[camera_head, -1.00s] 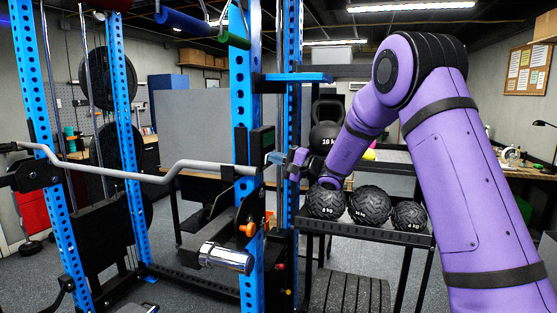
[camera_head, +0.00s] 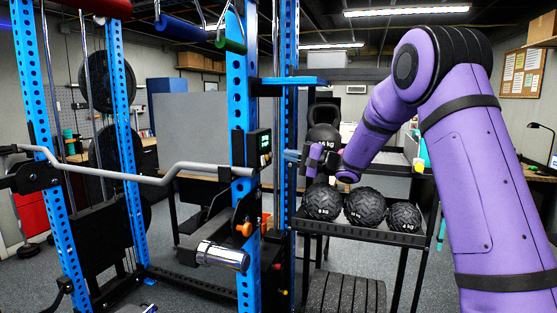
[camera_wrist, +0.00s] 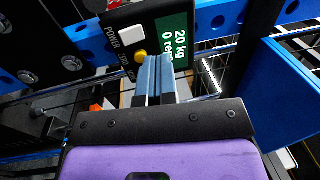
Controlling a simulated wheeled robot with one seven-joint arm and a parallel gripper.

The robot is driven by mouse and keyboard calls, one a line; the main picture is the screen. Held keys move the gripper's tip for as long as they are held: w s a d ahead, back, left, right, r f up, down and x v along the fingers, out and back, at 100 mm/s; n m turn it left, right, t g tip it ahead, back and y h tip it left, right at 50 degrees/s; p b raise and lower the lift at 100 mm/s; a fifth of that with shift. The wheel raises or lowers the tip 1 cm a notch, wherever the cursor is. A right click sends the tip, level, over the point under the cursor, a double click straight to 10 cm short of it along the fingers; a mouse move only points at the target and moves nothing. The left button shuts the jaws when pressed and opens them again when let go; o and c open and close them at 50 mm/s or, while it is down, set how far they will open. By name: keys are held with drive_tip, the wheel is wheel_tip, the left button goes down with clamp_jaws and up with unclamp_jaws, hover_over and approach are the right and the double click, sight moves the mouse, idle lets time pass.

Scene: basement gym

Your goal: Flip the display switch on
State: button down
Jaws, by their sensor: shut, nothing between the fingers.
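The display box (camera_head: 259,150) is a small black unit on the blue rack upright. Its screen (camera_head: 265,142) is lit green. In the wrist view the lit screen (camera_wrist: 172,38) reads "20 kg" and "0 reps". The white switch (camera_wrist: 132,34), labelled POWER, sits beside the screen, with a yellow button (camera_wrist: 140,56) below it. Which way the switch is tilted I cannot tell. My gripper (camera_head: 288,155) is shut and empty, to the right of the box and apart from it. In the wrist view its blue fingers (camera_wrist: 154,62) overlap the screen's lower edge and sit right of the yellow button.
A grey curved bar (camera_head: 130,172) crosses the rack at left. A blue rack arm (camera_head: 295,80) juts out above my gripper. A chrome cylinder (camera_head: 222,256) sticks out below the box.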

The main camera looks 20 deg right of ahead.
drive_tip(key=s+d+r, duration=0.1)
drive_tip(key=s+d, duration=0.3)
drive_tip(key=d, duration=0.2)
drive_tip(key=shift+r, duration=0.2)
drive_tip(key=shift+s+a, duration=0.15)
drive_tip(key=s+a+r+n+g+h, duration=0.15)
drive_tip(key=s+a+g, duration=0.3)
drive_tip(key=s, duration=0.55)
drive_tip(key=s+a+r+n+g+h, duration=0.1)
drive_tip(key=s+a+n+g+h, duration=0.4)
drive_tip(key=s, duration=0.6)
drive_tip(key=s+d+f+t+h, duration=0.1)
drive_tip(key=s+d+h, duration=0.1)
drive_tip(key=s, duration=0.5)
drive_tip(key=s+d+f+t+h, duration=0.1)
drive_tip(key=s+d+f+h, duration=0.1)
drive_tip(key=s+h, duration=0.2)
drive_tip(key=s+d+f+t+h, duration=0.1)
drive_tip(key=s+d+f+h, duration=0.1)
drive_tip(key=s, duration=0.9)
drive_tip(key=shift+d+h, duration=0.2)
drive_tip(key=shift+h, duration=0.45)
drive_tip(key=shift+f+n, duration=0.1)
drive_tip(key=shift+n, duration=0.15)
